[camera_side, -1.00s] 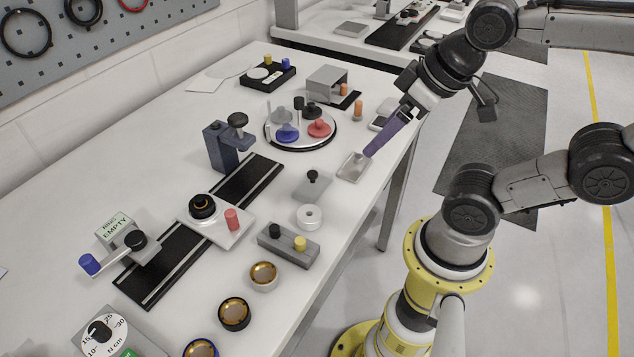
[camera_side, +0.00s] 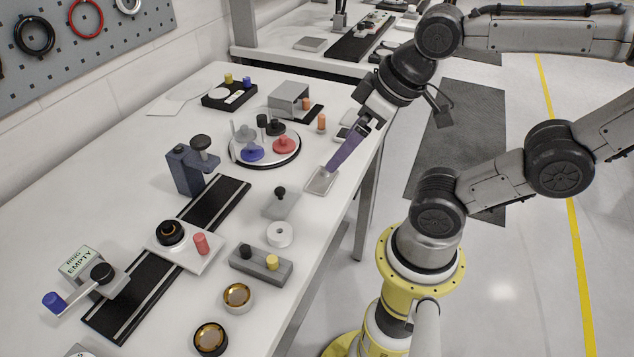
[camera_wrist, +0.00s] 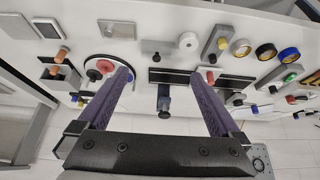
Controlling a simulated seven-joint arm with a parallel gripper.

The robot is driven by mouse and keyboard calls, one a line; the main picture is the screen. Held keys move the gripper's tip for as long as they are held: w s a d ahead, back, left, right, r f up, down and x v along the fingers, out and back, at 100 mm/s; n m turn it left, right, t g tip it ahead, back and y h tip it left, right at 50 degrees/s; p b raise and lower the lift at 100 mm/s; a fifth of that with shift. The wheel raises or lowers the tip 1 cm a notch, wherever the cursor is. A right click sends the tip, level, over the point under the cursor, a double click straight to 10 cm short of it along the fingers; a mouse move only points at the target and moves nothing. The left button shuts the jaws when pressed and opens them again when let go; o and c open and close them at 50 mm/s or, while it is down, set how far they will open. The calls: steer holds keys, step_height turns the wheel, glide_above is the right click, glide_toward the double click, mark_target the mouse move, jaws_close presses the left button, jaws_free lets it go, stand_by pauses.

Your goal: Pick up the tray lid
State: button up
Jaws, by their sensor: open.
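The likely tray lid (camera_side: 279,206) is a flat grey square plate with a black knob on top, lying on the white table. It also shows in the wrist view (camera_wrist: 152,46), ahead of my fingers. A shallow grey tray (camera_side: 319,182) sits just behind and right of it, and shows in the wrist view (camera_wrist: 118,30). My gripper (camera_side: 328,170) points down toward the table in the side view, its purple fingertips near the tray in the picture. The wrist view shows the two fingers of my gripper (camera_wrist: 160,72) wide apart with nothing held between them. Their height is hard to judge.
A white ring (camera_side: 280,234) and a grey block with black and yellow pegs (camera_side: 261,265) stand in front of the plate. A round turntable (camera_side: 240,159) with coloured weights and a dark blue clamp stand (camera_side: 184,170) are to the left. The table's right edge is close.

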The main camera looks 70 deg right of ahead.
steer(key=m+g+h, duration=0.1)
steer(key=m+g, duration=0.5)
steer(key=m, duration=1.2)
glide_above(279, 190)
steer(key=a, duration=0.1)
step_height(279, 190, down, 4)
steer(key=f, duration=0.9)
steer(key=d+f, duration=0.1)
steer(key=f, duration=0.3)
steer(key=shift+f, duration=0.4)
